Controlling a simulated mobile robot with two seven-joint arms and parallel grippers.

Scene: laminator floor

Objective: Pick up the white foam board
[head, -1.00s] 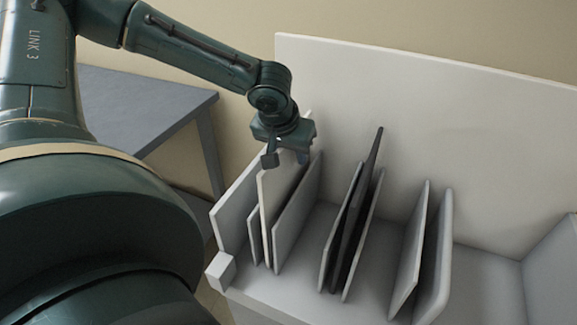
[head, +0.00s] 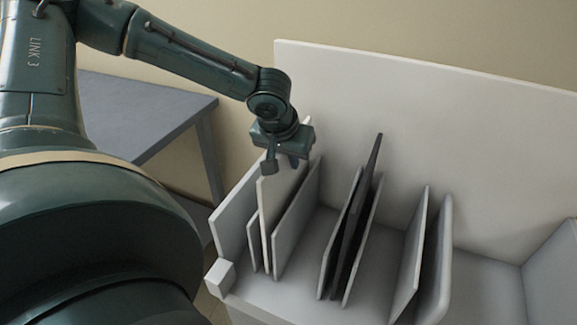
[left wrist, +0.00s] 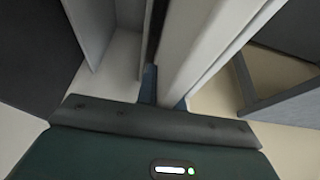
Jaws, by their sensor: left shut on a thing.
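The white foam board (head: 265,215) stands upright in the leftmost slot of the grey rack, between grey dividers. Its top rises above the dividers. My left gripper (head: 284,167) is at the board's upper edge, pointing down, and is shut on it. In the left wrist view the board (left wrist: 205,40) runs between the fingers of the left gripper (left wrist: 163,88). My right gripper is in neither view.
The grey rack (head: 485,285) has upright dividers and a tall pale back panel (head: 430,120). A dark board (head: 362,200) leans in the middle slot. The right slot between dividers looks empty. A grey table (head: 150,110) stands at the left behind my arm.

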